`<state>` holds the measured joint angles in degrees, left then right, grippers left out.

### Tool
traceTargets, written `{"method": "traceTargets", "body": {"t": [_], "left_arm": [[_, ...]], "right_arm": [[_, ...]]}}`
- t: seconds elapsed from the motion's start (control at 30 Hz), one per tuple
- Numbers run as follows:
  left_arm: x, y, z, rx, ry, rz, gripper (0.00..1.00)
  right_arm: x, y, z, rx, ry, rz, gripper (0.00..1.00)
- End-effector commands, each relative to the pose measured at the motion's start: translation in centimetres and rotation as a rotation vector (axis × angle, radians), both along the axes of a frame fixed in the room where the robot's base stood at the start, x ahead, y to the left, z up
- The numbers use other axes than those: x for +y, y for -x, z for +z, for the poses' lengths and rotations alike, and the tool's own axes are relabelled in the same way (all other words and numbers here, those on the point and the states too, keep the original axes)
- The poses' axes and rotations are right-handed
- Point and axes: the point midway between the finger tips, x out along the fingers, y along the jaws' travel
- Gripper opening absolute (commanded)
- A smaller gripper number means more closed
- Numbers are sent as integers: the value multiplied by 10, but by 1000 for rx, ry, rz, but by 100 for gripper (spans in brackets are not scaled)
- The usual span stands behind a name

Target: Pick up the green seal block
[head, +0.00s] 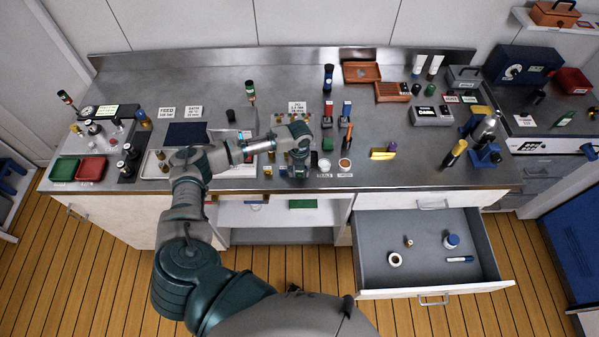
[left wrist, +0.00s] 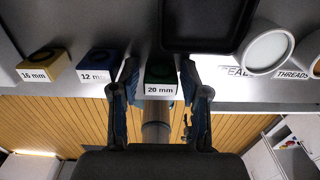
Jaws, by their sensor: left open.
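The green seal block (left wrist: 161,75), with a dark round top and a "20 mm" label, sits at the counter's front edge in the left wrist view. My left gripper (left wrist: 160,92) is open, with one finger on each side of the block; I cannot tell whether either finger touches it. In the head view my left gripper (head: 298,168) points down at the counter's front edge and largely hides the green block. A blue "12 mm" block (left wrist: 100,64) and a yellow "16 mm" block (left wrist: 42,65) stand to its left in the wrist view. My right gripper is not in view.
A black tray (left wrist: 205,25) lies close behind the green block. White seals (head: 325,165) and brown threads (head: 345,163) dishes stand to the right. An open drawer (head: 425,265) juts out at the front right. The counter's right front has some free room.

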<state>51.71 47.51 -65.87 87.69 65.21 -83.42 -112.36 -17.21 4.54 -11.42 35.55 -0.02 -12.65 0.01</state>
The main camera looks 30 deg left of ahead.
Motion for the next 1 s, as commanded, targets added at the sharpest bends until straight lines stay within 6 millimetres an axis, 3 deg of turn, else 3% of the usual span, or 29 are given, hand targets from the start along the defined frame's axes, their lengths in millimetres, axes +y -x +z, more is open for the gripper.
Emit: {"method": "traceTargets", "body": {"t": [0.13, 0.3, 0.73, 1.0], "left_arm": [[0, 0, 0, 0, 0, 0, 46], [0, 0, 0, 0, 0, 0, 9], [0, -1, 5, -2, 1, 0, 9], [0, -1, 38, -4, 0, 1, 9]], "right_arm": [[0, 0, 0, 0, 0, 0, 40], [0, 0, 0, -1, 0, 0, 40], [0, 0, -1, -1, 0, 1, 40], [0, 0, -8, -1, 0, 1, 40]]}}
